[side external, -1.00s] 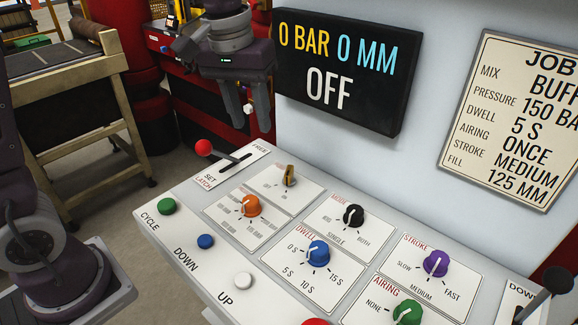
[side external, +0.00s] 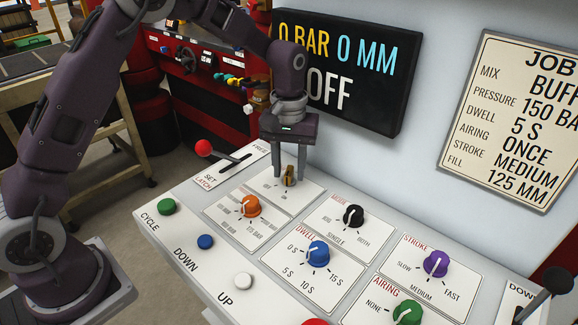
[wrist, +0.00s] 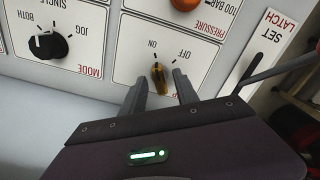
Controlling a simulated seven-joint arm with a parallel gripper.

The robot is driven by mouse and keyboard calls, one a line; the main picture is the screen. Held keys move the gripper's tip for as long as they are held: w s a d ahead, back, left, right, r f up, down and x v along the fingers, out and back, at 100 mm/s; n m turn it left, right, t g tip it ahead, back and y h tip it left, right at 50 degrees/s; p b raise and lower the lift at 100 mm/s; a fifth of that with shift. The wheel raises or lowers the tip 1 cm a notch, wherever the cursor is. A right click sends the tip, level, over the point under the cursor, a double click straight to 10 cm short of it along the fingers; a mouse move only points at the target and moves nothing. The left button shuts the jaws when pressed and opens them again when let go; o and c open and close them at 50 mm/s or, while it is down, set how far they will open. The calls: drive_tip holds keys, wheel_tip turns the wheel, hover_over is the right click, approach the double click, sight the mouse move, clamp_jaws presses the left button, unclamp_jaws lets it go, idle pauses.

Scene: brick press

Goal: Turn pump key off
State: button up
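The brass-coloured pump key (side external: 288,178) stands in its panel at the back left of the console. In the wrist view the key (wrist: 158,78) points up the picture, nearer the ON label than the OFF label. My gripper (side external: 290,160) is above the key, pointing down. In the wrist view my gripper (wrist: 160,84) is open, with one finger on each side of the key and visible gaps between. The key's base is partly hidden. The display (side external: 355,75) reads OFF, 0 BAR and 0 MM, partly covered by my arm.
The orange pressure knob (side external: 246,205) and black mode knob (side external: 353,215) are close to the key. A red-tipped latch lever (side external: 205,148) stands to the left. Blue, purple and green knobs and several push buttons lie farther forward. The display wall rises behind.

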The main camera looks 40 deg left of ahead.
clamp_jaws()
drive_tip(key=shift+m, duration=0.3)
drive_tip(key=m, duration=0.5)
drive_tip(key=shift+m, duration=0.4)
drive_tip(key=m, duration=0.5)
drive_tip(key=shift+r+m, duration=0.1)
drive_tip(key=shift+m, duration=0.3)
unclamp_jaws()
